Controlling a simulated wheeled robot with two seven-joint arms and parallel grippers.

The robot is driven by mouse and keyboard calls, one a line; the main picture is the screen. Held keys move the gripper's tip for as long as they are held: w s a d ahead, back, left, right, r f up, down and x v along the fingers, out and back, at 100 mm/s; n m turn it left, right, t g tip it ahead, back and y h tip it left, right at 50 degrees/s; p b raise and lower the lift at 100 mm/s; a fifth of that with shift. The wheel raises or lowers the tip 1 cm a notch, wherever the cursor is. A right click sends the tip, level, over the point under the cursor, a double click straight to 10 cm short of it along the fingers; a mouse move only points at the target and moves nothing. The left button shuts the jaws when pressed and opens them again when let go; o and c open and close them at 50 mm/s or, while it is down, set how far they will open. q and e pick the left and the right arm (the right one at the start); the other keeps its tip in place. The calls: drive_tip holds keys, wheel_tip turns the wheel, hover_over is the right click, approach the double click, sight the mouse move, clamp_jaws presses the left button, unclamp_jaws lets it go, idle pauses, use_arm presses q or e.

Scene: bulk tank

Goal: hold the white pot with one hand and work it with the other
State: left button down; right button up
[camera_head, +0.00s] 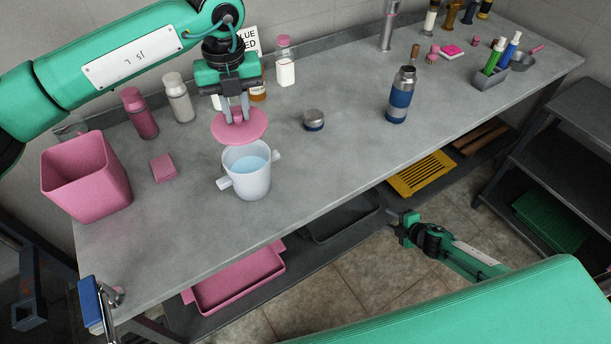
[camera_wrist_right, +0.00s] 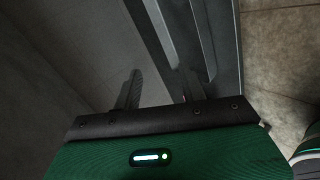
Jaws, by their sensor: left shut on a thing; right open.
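The white pot (camera_head: 250,185) stands upright on the grey table, with a small handle on each side and light blue liquid inside. Its top is open. My left gripper (camera_head: 237,113) is above the pot, shut on a round pink lid (camera_head: 240,129). The lid is held just above and behind the pot's rim; whether it touches the rim I cannot tell. My right gripper (camera_head: 398,226) is open and empty, low in front of the table's front edge and away from the pot. Its two fingers also show in the right wrist view (camera_wrist_right: 160,88).
A pink bin (camera_head: 88,180) and pink block (camera_head: 163,168) stand left of the pot. Several bottles line the back. Table in front of the pot is clear.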

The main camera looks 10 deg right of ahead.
drive_tip(key=d+r+n+g+y, duration=0.25)
drive_tip(key=d+r+n, duration=0.45)
drive_tip(key=r, duration=0.4)
drive_tip(key=d+r+n+g+y, duration=0.1)
drive_tip(key=d+r+n+g, duration=0.25)
drive_tip(key=r+n, duration=0.6)
drive_tip(key=w+a+r+m+t+y, duration=0.2)
drive_tip(key=a+r+y, duration=0.2)
drive_tip(key=a+r, duration=0.4)
drive_tip(key=w+a+r+m+t+y, duration=0.1)
drive_tip(key=w+a+r+m+y, duration=0.3)
drive_tip(key=r, duration=0.7)
drive_tip(key=s+a+r+m+t+y, duration=0.1)
drive_tip(key=s+a+r+t, duration=0.15)
drive_tip(key=a, duration=0.35)
drive_tip(key=m+t+h, duration=0.4)
drive_tip(key=t+h, duration=0.1)
drive_tip(key=h, duration=0.1)
approach(274, 151)
drive_tip(key=shift+s+d+f, duration=0.1)
drive_tip(key=shift+d+f, duration=0.3)
drive_tip(key=shift+d, duration=0.25)
drive_tip(key=shift+s+a+h, duration=0.1)
drive_tip(key=shift+a+h, duration=0.15)
drive_tip(key=shift+a, duration=0.05)
drive_tip(key=shift+a+m+t, duration=0.25)
drive_tip(key=shift+a, duration=0.1)
drive_tip(key=x, duration=1.1)
drive_tip(key=shift+w+f, duration=0.2)
drive_tip(key=shift+w, duration=0.15)
